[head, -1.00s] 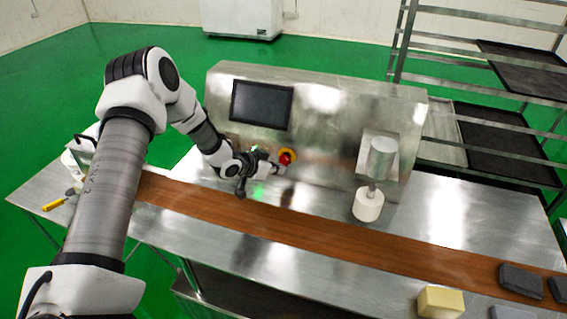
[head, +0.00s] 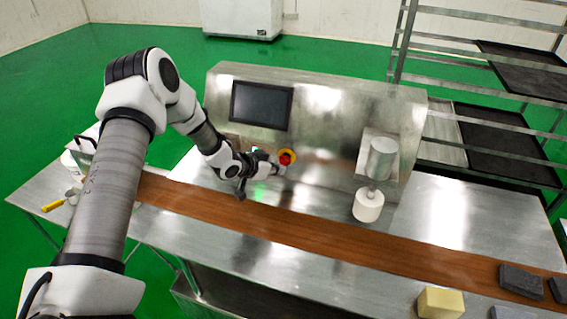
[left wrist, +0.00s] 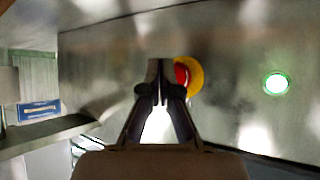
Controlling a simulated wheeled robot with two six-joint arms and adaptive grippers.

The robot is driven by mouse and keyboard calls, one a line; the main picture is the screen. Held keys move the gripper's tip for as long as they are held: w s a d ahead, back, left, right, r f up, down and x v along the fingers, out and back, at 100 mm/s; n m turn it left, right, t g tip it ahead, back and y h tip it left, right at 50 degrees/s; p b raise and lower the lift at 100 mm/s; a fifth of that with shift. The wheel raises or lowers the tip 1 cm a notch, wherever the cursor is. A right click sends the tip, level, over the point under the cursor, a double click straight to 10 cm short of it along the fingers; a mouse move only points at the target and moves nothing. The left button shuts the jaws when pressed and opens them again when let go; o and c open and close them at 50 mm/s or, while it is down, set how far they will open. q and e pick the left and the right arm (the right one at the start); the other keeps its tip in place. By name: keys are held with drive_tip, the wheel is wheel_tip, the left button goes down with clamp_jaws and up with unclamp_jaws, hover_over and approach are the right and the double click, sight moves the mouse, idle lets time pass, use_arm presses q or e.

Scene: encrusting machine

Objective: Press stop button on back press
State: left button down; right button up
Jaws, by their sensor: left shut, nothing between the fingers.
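The steel press machine (head: 330,110) stands at the back of the table with a dark screen (head: 261,104) on its front. A red stop button with a yellow collar (head: 286,157) is on its panel, below and right of the screen. It also shows in the left wrist view (left wrist: 188,76). My left gripper (head: 279,166) is shut and empty, its tips at the button. In the left wrist view its fingertips (left wrist: 160,68) overlap the button's left side; I cannot tell whether they touch it. A lit green button (left wrist: 276,84) sits to the right there. My right gripper is not in view.
A brown conveyor belt (head: 330,233) runs along the table in front of the machine. A white cylinder (head: 367,205) hangs under the press head at the right. A yellow block (head: 440,302) and dark grey blocks (head: 521,281) lie at the front right. A tray rack stands behind.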

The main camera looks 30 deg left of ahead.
use_arm(q)
drive_tip(key=shift+w, duration=0.1)
drive_tip(key=shift+w+a, duration=0.1)
drive_tip(key=shift+w, duration=0.25)
drive_tip(key=shift+w+a, duration=0.1)
drive_tip(key=shift+w, duration=0.3)
idle(0.6)
drive_tip(key=shift+s+d, duration=0.2)
drive_tip(key=shift+s, duration=0.65)
drive_tip(key=shift+s, duration=0.1)
drive_tip(key=s+p, duration=0.1)
drive_tip(key=s, duration=0.1)
drive_tip(key=s+d+p, duration=0.1)
drive_tip(key=s, duration=0.1)
drive_tip(key=shift+s+d+p, duration=0.1)
drive_tip(key=shift+s+p, duration=0.2)
drive_tip(key=shift+s, duration=0.05)
